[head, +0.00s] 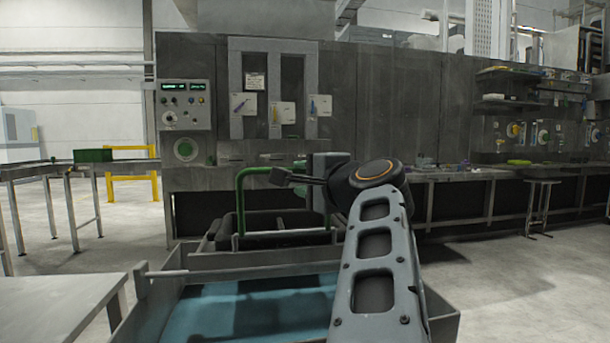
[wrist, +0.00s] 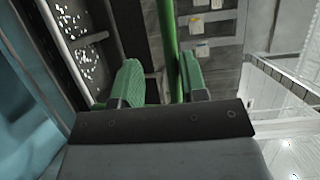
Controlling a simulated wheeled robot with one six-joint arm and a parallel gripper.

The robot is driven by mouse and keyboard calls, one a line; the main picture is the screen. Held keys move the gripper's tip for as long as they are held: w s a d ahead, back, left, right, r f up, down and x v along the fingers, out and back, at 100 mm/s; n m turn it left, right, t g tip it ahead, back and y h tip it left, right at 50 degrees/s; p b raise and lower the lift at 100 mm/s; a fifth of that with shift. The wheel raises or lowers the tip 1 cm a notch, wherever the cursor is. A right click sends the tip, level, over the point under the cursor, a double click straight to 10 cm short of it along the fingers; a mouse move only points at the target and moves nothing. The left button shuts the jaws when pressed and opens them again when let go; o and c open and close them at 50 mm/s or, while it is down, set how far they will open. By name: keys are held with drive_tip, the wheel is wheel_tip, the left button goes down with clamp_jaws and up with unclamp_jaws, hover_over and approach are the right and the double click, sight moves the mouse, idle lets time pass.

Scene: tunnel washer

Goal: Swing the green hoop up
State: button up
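The green hoop (head: 240,203) is a bent tube standing upright on a dark frame beyond the blue-floored trough in the head view. Its left post and part of its top bar show; the rest is partly hidden by my arm. My gripper (head: 281,177) is at the hoop's top bar. In the wrist view the hoop's green tube (wrist: 168,35) passes between the two green-padded fingers of my gripper (wrist: 156,78). The fingers are apart. A gap shows between the tube and the left finger; the tube is close to the right finger, and I cannot tell if they touch.
The grey trough (head: 230,270) with a blue floor lies below my arm. A grey table (head: 60,305) stands at the lower left. The washer's dark wall (head: 385,100) and control panel (head: 185,105) rise behind. Open floor lies to the right.

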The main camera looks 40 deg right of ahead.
drive_tip(key=shift+o, duration=0.4)
drive_tip(key=s+a+p, duration=0.1)
drive_tip(key=s+a, duration=0.1)
drive_tip(key=s, duration=1.1)
drive_tip(key=shift+s+r+p, duration=0.15)
drive_tip(key=shift+s+p, duration=0.15)
drive_tip(key=shift+p, duration=0.1)
idle(0.3)
